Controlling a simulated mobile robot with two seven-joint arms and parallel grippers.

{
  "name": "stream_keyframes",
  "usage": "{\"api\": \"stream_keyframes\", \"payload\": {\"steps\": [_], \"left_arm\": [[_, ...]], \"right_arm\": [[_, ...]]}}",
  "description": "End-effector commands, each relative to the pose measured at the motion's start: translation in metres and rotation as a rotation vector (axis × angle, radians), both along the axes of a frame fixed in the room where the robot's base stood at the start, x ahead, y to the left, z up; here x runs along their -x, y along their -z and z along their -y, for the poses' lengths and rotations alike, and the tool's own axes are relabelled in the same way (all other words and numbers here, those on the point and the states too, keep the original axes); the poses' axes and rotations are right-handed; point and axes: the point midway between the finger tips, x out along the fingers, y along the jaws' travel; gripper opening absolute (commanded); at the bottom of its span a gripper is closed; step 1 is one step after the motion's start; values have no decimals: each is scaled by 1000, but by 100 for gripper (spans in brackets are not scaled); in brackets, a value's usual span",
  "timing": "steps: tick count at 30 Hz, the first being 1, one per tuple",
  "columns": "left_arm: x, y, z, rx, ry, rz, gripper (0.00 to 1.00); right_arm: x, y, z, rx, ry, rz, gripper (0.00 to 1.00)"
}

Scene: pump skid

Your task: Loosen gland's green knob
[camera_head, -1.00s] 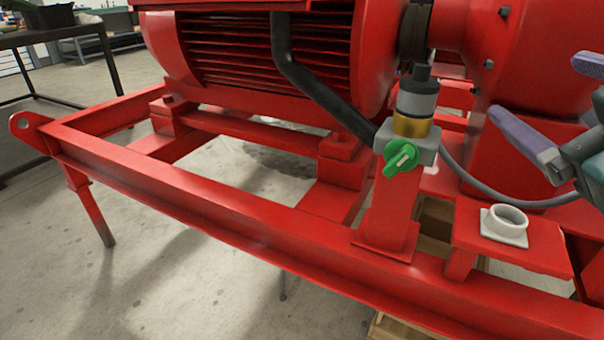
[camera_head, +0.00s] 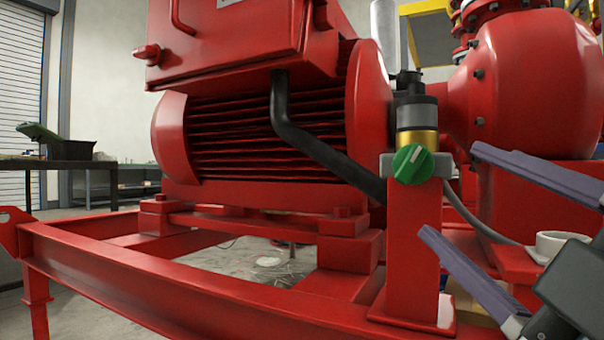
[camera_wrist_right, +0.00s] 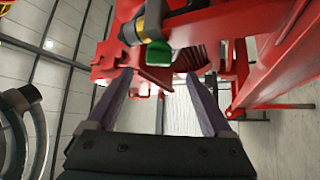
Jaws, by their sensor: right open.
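The green knob (camera_head: 413,164), with a pale pointer bar on its face, sits on a grey block (camera_head: 442,164) on top of a red post. Above the block is the gland, with a brass band (camera_head: 417,140), a grey collar and a black top. My right gripper (camera_head: 450,190) comes in from the right, open and empty, its two purple-grey fingers apart and pointing toward the knob without touching it. In the right wrist view the green knob (camera_wrist_right: 157,54) shows just beyond the gap between the fingertips (camera_wrist_right: 158,77). My left gripper is not in view.
A red motor (camera_head: 270,135) with a black cable (camera_head: 322,152) stands left of the knob. The red post (camera_head: 415,250) rises from the skid frame (camera_head: 190,285). A white ring fitting (camera_head: 553,242) sits at the right. A dark table (camera_head: 95,165) stands far left.

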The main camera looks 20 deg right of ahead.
Motion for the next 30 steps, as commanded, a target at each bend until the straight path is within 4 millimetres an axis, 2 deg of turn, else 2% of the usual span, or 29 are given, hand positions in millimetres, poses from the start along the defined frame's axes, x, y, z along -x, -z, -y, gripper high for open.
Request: {"api": "stream_keyframes", "payload": {"steps": [4, 7, 15, 20, 27, 30], "left_arm": [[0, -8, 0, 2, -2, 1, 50], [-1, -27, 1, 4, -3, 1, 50], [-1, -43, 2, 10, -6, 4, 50], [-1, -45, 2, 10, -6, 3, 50], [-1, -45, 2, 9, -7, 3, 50], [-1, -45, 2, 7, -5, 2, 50]], "right_arm": [[-15, -12, 2, -4, -3, 14, 85], [-35, -24, 4, 1, -4, 11, 85], [-72, -33, 10, -1, -5, 10, 85], [-80, -34, 11, -2, -4, 9, 85], [-81, -33, 12, -3, -4, 8, 85], [-80, -33, 12, -3, -4, 8, 76]]}}
